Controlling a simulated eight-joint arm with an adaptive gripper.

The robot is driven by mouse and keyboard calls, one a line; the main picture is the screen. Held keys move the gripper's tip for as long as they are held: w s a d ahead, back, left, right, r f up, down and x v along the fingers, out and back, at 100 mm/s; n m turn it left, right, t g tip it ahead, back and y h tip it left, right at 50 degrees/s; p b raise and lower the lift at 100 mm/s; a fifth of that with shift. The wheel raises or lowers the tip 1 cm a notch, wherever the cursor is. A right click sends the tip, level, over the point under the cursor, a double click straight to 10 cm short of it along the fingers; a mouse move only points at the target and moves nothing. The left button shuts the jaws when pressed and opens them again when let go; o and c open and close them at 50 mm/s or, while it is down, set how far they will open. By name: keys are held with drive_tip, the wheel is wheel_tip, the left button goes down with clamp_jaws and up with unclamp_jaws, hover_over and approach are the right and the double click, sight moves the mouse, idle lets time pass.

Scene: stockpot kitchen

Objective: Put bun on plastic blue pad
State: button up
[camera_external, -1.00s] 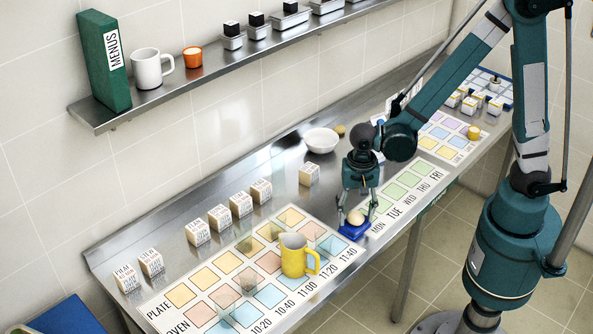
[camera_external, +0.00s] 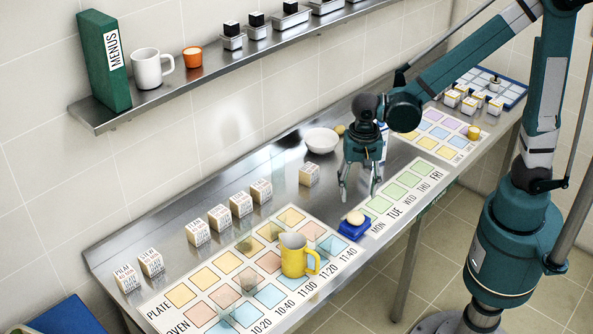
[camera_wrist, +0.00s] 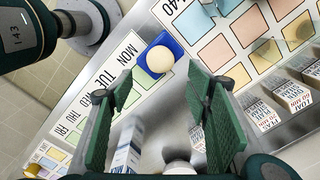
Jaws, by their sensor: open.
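The bun (camera_external: 356,217) is a small, round, pale thing resting on the blue pad (camera_external: 348,232) near the front edge of the steel counter. In the wrist view the bun (camera_wrist: 159,59) sits on the square blue pad (camera_wrist: 178,48), with blue showing around it. My gripper (camera_external: 359,198) is open and empty, above the counter and apart from the bun, a little behind it in the external view. In the wrist view its green fingers (camera_wrist: 158,115) stand wide apart with nothing between them.
A yellow mug (camera_external: 294,256) stands on the coloured schedule mat left of the pad. Several labelled boxes (camera_external: 241,203) line the back. A white bowl (camera_external: 321,140) stands behind my gripper. A shelf (camera_external: 220,72) with a white mug hangs on the wall.

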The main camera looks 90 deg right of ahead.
drive_tip(key=shift+r, duration=1)
drive_tip(key=shift+s+r, duration=0.1)
drive_tip(key=s+a+r+n+t, duration=0.3)
drive_tip(key=s+r+n, duration=0.3)
drive_tip(key=n, duration=0.3)
drive_tip(key=s+a+r+n+t, duration=0.3)
drive_tip(key=s+r+n+t, duration=0.1)
drive_tip(key=s+r+n, duration=0.3)
drive_tip(key=shift+r+n, duration=0.4)
drive_tip(key=shift+n, duration=0.6)
drive_tip(key=shift+s+a, duration=0.1)
drive_tip(key=shift+f, duration=0.1)
